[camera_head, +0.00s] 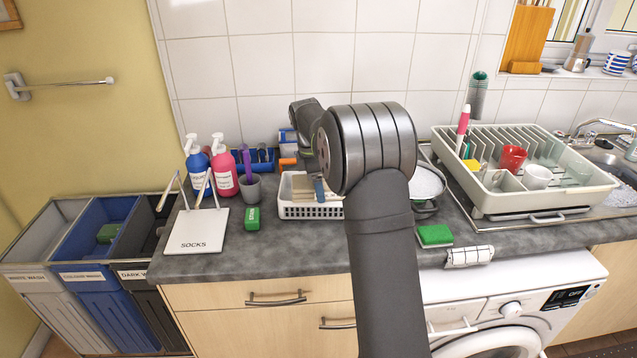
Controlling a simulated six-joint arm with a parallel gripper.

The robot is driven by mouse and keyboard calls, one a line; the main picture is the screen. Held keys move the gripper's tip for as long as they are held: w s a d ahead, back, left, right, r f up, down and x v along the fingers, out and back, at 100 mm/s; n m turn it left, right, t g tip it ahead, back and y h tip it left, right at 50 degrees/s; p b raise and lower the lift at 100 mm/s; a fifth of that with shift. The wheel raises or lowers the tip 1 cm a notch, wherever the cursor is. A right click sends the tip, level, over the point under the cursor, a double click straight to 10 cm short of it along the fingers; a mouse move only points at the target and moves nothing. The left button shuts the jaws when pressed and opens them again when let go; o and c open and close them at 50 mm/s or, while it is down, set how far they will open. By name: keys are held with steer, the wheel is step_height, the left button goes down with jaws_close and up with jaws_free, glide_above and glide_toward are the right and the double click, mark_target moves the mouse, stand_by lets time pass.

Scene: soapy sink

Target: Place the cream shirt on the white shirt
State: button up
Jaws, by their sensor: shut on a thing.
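My gripper (319,189) shows only in part, low over the left basket. My own wrist hides most of it, and the jaws do not show clearly. A flat beige piece (299,187) shows in the white slatted basket (312,211), right beside my gripper. It may be the cream shirt, but it is too small and covered to be sure. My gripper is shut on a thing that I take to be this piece. I cannot make out the white shirt; part of the basket is behind my arm.
A dish rack (530,205) fills the right. Wash bins (95,280) stand left of the counter.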

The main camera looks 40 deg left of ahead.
steer(key=o, duration=1.1)
steer(key=shift+f, duration=0.1)
steer(key=shift+c, duration=0.2)
step_height(320, 180, up, 13)
steer(key=s+a, duration=0.1)
steer(key=shift+s+f, duration=0.15)
steer(key=shift+a+f, duration=0.1)
steer(key=f, duration=0.4)
steer(key=w+d+f, duration=0.1)
steer(key=f, duration=0.7)
steer(key=shift+w+d+f, duration=0.15)
steer(key=shift+f, duration=0.05)
step_height(320, 180, up, 2)
steer(key=shift+r, duration=0.5)
